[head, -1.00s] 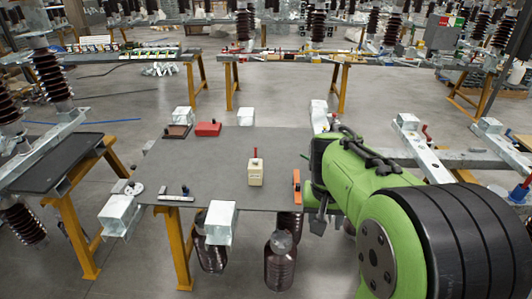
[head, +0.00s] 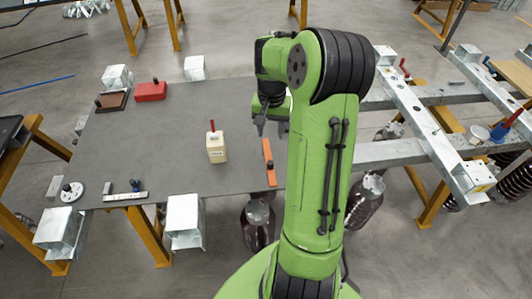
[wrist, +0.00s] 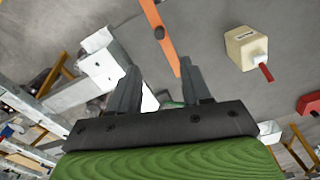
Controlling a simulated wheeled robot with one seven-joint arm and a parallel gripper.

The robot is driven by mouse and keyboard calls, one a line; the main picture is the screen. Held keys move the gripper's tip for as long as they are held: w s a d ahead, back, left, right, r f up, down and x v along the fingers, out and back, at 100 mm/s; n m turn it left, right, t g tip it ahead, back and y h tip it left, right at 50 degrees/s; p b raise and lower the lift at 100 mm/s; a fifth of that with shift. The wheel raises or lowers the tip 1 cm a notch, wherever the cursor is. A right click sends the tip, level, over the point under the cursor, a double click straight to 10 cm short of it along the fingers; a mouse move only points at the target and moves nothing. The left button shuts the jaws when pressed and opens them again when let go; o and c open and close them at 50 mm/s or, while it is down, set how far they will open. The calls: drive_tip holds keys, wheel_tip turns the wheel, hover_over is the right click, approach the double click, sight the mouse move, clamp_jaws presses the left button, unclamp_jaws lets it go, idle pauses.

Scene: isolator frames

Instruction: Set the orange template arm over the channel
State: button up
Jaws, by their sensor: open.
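The orange template arm (head: 268,152) is a thin flat bar lying near the right edge of the grey table. In the wrist view the orange template arm (wrist: 152,17) has a dark knob and runs past the fingers. My gripper (head: 270,128) is open and empty, above the table close to the bar's far end. In the wrist view my gripper (wrist: 158,72) has its fingers spread, apart from the bar. Galvanized steel channels (head: 430,130) run beyond the table at the right; I cannot tell which is the task's channel. My arm hides part of them.
A cream block (head: 216,153) with a red handle stands left of the bar on the grey table (head: 160,140). A red box (head: 151,91) and a brown block (head: 112,101) sit at the far left. A metal strip (head: 125,196) and white disc (head: 72,192) lie at the near left.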

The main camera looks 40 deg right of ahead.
sight(270, 162)
wheel_tip(270, 162, down, 14)
drive_tip(key=shift+f+b, duration=0.2)
drive_tip(key=shift+b, duration=0.85)
clamp_jaws()
